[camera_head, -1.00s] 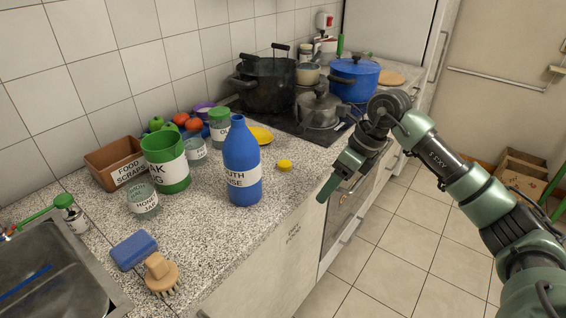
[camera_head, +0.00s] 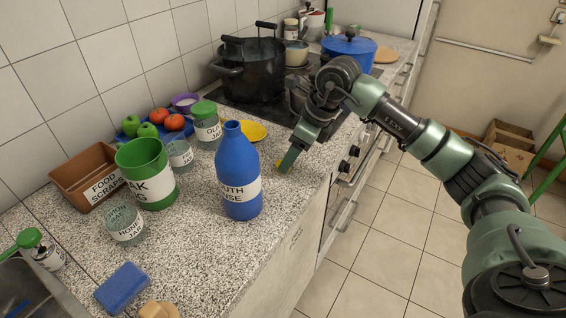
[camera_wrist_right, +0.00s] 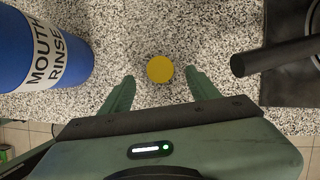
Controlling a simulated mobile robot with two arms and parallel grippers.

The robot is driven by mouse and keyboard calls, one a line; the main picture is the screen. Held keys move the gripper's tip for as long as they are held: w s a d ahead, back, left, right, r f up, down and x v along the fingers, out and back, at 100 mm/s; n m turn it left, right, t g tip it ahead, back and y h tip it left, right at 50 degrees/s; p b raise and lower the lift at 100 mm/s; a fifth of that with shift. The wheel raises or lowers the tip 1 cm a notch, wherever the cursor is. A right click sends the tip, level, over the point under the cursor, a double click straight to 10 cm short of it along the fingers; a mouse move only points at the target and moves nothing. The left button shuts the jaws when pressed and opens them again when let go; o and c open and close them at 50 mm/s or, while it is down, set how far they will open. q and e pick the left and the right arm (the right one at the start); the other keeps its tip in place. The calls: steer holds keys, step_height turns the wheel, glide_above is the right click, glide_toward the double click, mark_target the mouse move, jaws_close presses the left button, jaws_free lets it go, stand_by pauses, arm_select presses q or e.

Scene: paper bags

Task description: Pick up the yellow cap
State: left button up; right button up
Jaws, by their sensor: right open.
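The yellow cap (camera_wrist_right: 160,69) lies on the speckled counter. In the right wrist view it sits just ahead of and between the two open fingers of my right gripper (camera_wrist_right: 158,88), with a gap on both sides. In the head view, my right gripper (camera_head: 287,160) points down at the counter and hides most of the cap; a bit of yellow (camera_head: 278,166) shows beside the fingertips. The blue mouth rinse bottle (camera_head: 238,170) stands open-topped to the left of the gripper; it also shows in the right wrist view (camera_wrist_right: 40,45). My left gripper is not in view.
A yellow plate (camera_head: 254,131) lies behind the bottle. The stove with a black pot (camera_head: 250,72) and a blue pot (camera_head: 349,48) is behind my right arm. A green container (camera_head: 146,172) and a brown food scraps box (camera_head: 90,177) stand left.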

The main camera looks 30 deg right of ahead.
steer(key=shift+x, duration=1.25)
steer(key=shift+w+a+f, duration=0.1)
steer(key=shift+w+f, duration=0.05)
jaws_close()
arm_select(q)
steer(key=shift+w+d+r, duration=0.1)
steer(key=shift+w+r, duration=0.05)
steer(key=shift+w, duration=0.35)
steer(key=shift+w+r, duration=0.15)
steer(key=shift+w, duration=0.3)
arm_select(e)
steer(key=shift+r, duration=0.2)
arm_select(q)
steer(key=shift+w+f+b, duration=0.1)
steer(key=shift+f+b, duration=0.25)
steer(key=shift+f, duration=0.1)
arm_select(e)
step_height(320, 180, up, 20)
